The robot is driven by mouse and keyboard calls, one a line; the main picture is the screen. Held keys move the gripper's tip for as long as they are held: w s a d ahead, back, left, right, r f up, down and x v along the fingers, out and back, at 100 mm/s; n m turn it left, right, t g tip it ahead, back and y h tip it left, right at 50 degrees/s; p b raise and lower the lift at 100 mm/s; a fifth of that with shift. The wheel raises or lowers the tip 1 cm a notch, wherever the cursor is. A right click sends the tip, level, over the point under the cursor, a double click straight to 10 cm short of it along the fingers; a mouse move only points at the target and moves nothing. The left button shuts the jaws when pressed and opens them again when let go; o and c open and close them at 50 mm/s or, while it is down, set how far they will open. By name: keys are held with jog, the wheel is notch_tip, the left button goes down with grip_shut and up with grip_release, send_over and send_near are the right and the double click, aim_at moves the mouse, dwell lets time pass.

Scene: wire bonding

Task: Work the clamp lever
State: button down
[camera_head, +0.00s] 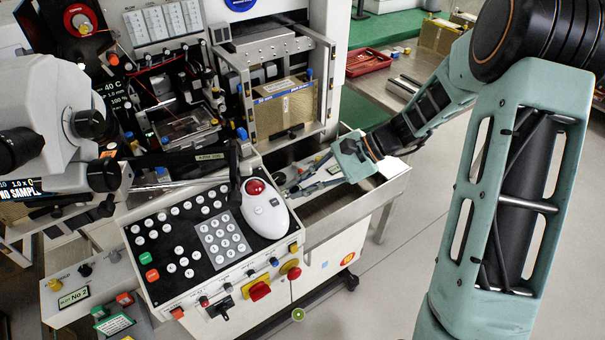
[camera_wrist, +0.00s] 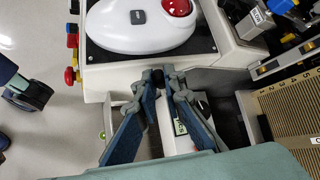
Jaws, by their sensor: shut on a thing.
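My gripper (camera_head: 291,188) reaches in from the right, low beside the control console's right edge. In the wrist view my gripper (camera_wrist: 163,75) has its two blue-grey fingers closing together at the tips. A small dark piece shows between the tips, and I take it for the clamp lever (camera_wrist: 160,73). The fingers hide most of it, so its angle cannot be told. A white block with a small green-edged label (camera_wrist: 180,127) lies below, between the fingers.
The sloped console (camera_head: 190,240) with many buttons stands left of my gripper, with a white trackball mouse (camera_head: 266,212) at its edge. A brown slotted magazine (camera_head: 284,108) sits behind. A metal tray (camera_head: 345,190) lies below my gripper. Open floor is at right.

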jog(key=p, duration=0.2)
jog(key=w+r+m+g+h+p, duration=0.1)
jog(key=p, duration=0.1)
jog(key=shift+a+r, duration=0.2)
jog(key=shift+a, duration=0.15)
jog(key=g+p, duration=0.1)
jog(key=w+m+g+h+p, duration=0.1)
jog(key=p, duration=0.1)
jog(key=shift+w+a+f+h, duration=0.1)
jog(key=shift+a+f+h, duration=0.05)
jog(key=shift+a+h, duration=0.2)
jog(key=c, duration=2)
grip_release()
jog(key=v, duration=1.2)
jog(key=shift+w, duration=0.1)
